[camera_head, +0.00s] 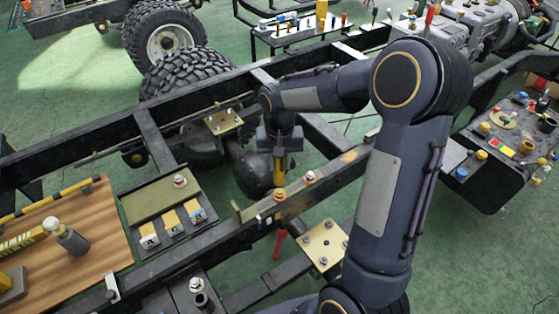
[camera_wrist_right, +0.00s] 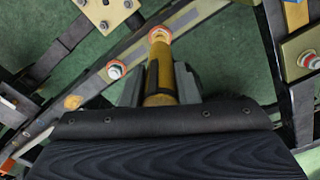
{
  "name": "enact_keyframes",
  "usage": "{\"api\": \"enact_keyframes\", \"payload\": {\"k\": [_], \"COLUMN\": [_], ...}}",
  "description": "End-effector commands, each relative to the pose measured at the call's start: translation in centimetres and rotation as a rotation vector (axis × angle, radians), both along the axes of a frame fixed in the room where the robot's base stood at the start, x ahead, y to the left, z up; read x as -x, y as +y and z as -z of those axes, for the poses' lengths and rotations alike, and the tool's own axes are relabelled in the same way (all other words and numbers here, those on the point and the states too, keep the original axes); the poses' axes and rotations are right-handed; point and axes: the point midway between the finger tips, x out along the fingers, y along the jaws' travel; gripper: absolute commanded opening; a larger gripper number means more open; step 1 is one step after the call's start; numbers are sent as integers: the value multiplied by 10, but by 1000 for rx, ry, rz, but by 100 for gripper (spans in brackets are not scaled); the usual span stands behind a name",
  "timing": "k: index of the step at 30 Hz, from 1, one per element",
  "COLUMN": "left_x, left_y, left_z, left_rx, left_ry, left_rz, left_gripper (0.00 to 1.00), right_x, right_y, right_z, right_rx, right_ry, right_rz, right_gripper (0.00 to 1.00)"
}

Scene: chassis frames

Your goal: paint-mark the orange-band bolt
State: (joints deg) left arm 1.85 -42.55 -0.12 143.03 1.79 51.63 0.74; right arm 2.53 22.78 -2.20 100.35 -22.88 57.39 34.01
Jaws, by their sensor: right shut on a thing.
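My right gripper (camera_head: 280,152) is shut on a yellow paint marker (camera_head: 280,172) that points down, tip lowest. In the right wrist view the marker (camera_wrist_right: 158,76) stands between the two fingers of the gripper (camera_wrist_right: 160,88). The marker's end overlaps a bolt with an orange-red band (camera_wrist_right: 160,33). In the head view this bolt (camera_head: 280,195) sits on the dark chassis rail, right below the tip. I cannot tell whether the tip touches it. A second bolt (camera_head: 310,177), with a reddish band and pale head, is beside it on the rail (camera_wrist_right: 117,70). My left gripper is out of view.
A brass plate with bolts (camera_head: 325,243) lies in front of the rail, and another plate (camera_head: 225,122) behind it. A tray with several labelled yellow blocks (camera_head: 170,215) and a wooden board (camera_head: 100,215) are at left. A dark parts table (camera_head: 490,185) stands at right.

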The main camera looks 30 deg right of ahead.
Motion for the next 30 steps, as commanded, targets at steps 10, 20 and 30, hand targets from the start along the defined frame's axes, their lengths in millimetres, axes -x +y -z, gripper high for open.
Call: {"api": "enact_keyframes", "payload": {"k": [10, 20, 30], "left_x": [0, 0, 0], "left_y": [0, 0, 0], "left_z": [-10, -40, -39], "left_rx": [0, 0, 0], "left_ry": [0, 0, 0], "left_rz": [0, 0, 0], "left_gripper": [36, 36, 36], "right_x": [0, 0, 0], "right_y": [0, 0, 0], "right_z": [-13, -50, -50], "right_rx": [0, 0, 0], "right_ry": [-1, -1, 0], "right_rz": [0, 0, 0], "right_gripper": [5, 5, 5]}}
